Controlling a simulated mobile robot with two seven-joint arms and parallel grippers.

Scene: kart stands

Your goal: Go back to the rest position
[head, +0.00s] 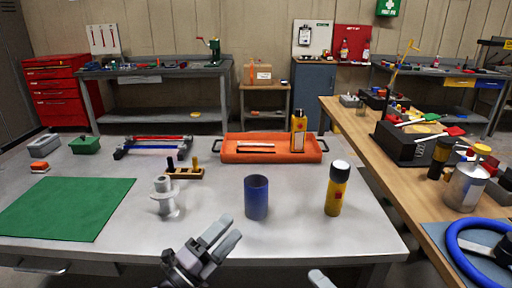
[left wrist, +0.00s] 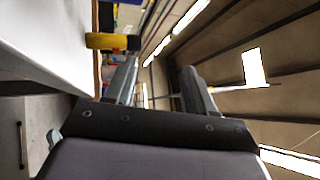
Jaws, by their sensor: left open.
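My left gripper (head: 224,236) is at the front edge of the grey table (head: 290,238), low in the head view. Its two fingers are apart with nothing between them. The left wrist view shows the same open, empty fingers (left wrist: 160,78), with the table's edge on the left. A grey tip of what looks like my right gripper (head: 320,279) shows at the bottom of the head view; the rest is cut off. The blue cup (head: 257,197) stands on the table beyond the left gripper, apart from it.
A yellow bottle (head: 337,188), a white spool-like part (head: 164,197), an orange tray (head: 270,157) and a green mat (head: 67,208) are on the table. A wooden bench (head: 385,168) with a blue ring (head: 482,248) stands at right.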

